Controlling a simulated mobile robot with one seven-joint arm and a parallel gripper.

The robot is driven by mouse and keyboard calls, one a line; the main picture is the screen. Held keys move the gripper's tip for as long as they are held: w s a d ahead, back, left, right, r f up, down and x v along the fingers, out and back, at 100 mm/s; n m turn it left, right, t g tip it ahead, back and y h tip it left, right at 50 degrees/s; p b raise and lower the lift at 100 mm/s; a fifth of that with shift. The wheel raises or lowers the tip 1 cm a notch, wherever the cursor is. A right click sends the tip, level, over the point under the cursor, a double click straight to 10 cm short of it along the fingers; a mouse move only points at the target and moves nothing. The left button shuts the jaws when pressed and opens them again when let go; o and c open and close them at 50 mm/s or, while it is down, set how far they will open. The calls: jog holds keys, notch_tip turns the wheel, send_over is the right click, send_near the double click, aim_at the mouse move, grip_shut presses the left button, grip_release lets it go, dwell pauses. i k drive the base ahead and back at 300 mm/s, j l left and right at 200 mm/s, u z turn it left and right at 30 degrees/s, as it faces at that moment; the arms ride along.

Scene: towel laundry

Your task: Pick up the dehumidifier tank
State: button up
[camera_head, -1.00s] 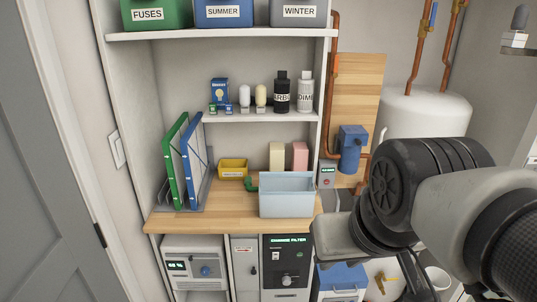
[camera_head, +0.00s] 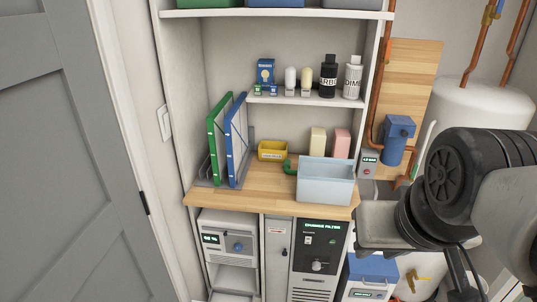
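A light blue, open-topped bin (camera_head: 326,184), which looks like the dehumidifier tank, stands upright on the right end of the wooden counter (camera_head: 222,198). A green curved piece (camera_head: 289,168) shows at its left side. My arm reaches in from the right edge, in front of the scene. Its grey end block is to the right of the bin and lower in the picture, apart from it in the view. No gripper fingers can be made out.
Green and blue framed panels (camera_head: 235,140) stand at the counter's left. Bottles (camera_head: 328,77) stand on the shelf above. Machines (camera_head: 318,262) fill the space below. A grey door (camera_head: 55,150) is at left.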

aim_at(326, 180)
jog(key=i+l, duration=0.15)
jog(key=i, duration=0.3)
jog(key=i+l+z, duration=0.1)
jog(key=i, duration=0.3)
jog(key=l, duration=0.1)
